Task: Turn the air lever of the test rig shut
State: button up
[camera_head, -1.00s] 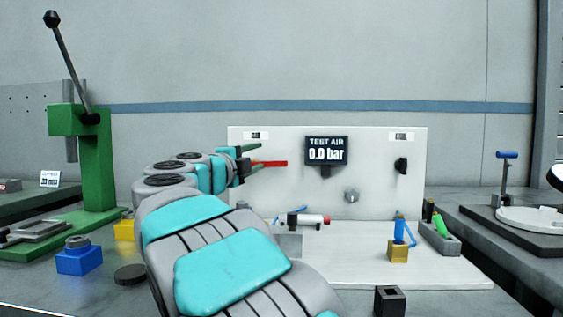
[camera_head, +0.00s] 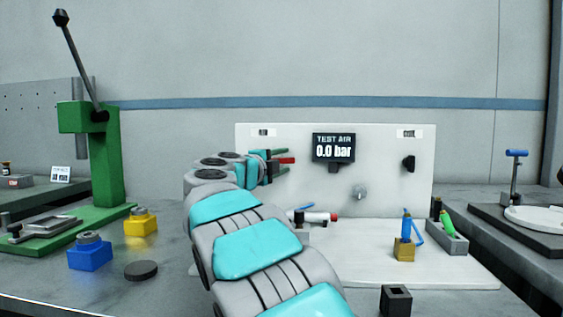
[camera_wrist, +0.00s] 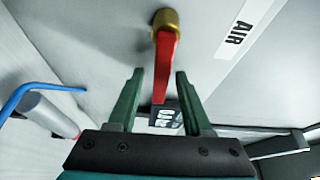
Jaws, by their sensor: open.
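The air lever (camera_head: 287,160) is a red bar in front of the upright white panel, left of the display. In the wrist view the red lever (camera_wrist: 164,62) runs from a brass hub (camera_wrist: 166,20) down between my fingers. My gripper (camera_wrist: 159,74) is open, with one green finger on each side of the lever and a visible gap to each. In the head view my gripper (camera_head: 280,160) overlaps the lever and hides part of it, including its hub. The test rig's display (camera_head: 333,147) reads TEST AIR 0.0 bar.
The white panel (camera_head: 385,190) stands on a white base with a red-ended cylinder (camera_head: 320,217), a brass block with a blue part (camera_head: 404,250) and a grey tray (camera_head: 447,238). A green press (camera_head: 104,165) stands left. An AIR label (camera_wrist: 238,32) is beside the lever.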

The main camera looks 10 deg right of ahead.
grip_shut()
dwell(1.4)
